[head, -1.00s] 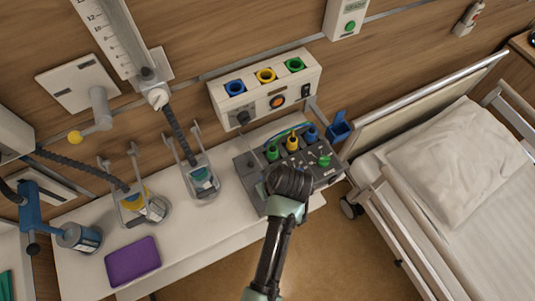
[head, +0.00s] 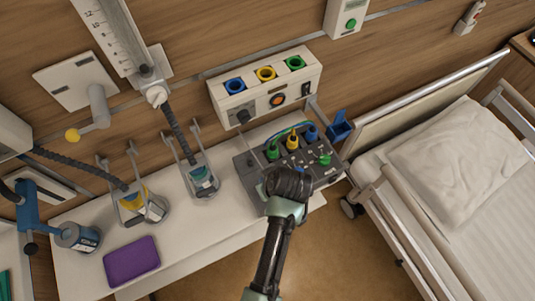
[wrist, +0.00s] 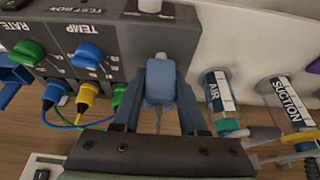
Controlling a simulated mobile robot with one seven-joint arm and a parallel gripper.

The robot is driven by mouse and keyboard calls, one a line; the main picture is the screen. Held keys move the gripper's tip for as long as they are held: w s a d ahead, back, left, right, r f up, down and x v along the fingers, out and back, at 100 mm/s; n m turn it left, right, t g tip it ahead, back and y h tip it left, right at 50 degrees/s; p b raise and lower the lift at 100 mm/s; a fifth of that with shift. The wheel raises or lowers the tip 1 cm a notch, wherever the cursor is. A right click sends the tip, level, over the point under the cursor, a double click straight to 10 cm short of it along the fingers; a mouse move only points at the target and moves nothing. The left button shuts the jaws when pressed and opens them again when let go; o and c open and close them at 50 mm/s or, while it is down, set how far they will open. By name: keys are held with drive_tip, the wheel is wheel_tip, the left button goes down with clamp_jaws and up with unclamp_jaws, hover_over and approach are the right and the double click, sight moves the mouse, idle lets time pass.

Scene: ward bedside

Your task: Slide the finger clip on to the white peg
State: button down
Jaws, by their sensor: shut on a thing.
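My gripper (wrist: 160,108) is shut on the blue-grey finger clip (wrist: 160,84), which sits between the two fingers in the wrist view. A thin cable hangs from the clip's near end. The white peg (wrist: 150,6) stands on the grey test box (wrist: 130,42), at the top edge of the wrist view and only partly in frame. The clip points toward the peg, with a gap of box face between them in the picture. In the head view my gripper (head: 288,186) is over the front of the test box (head: 246,168) and hides the clip and peg.
Green (wrist: 30,52) and blue (wrist: 88,55) knobs and coloured plugs with wires sit left of the clip in the wrist view. AIR (wrist: 219,98) and SUCTION (wrist: 288,98) fittings lie to the right. A purple tray (head: 132,260) and a bed (head: 450,180) flank the area.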

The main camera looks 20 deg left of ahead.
drive_tip(key=shift+f+b, duration=0.3)
drive_tip(key=shift+f, duration=0.6)
idle(1.7)
drive_tip(key=shift+c, duration=1.8)
unclamp_jaws()
drive_tip(key=b+v, duration=0.1)
drive_tip(key=v, duration=1.2)
drive_tip(key=w+d+r+m+t+b, duration=0.15)
drive_tip(key=w+r+t, duration=0.3)
drive_tip(key=r, duration=0.55)
drive_tip(key=w+d+r+m+t+h+p, duration=0.1)
drive_tip(key=w+r+m+t, duration=0.1)
drive_tip(key=w+r+t, duration=0.5)
drive_tip(key=w+d+r+m+t+b, duration=0.15)
drive_tip(key=w+r, duration=0.25)
drive_tip(key=r, duration=0.8)
drive_tip(key=s+d+r+m+t+h, duration=0.1)
drive_tip(key=s+r+t, duration=0.3)
drive_tip(key=r, duration=0.5)
drive_tip(key=s+d+r+m+t, duration=0.2)
drive_tip(key=s+r+t, duration=0.1)
drive_tip(key=r, duration=0.7)
drive_tip(key=s+d+r+m+t+h, duration=0.1)
drive_tip(key=s+r+t, duration=0.3)
drive_tip(key=r, duration=0.6)
drive_tip(key=shift+s+d+r+m+t+h, duration=0.2)
drive_tip(key=shift+s+m+t+h, duration=0.1)
drive_tip(key=shift+s+m, duration=0.35)
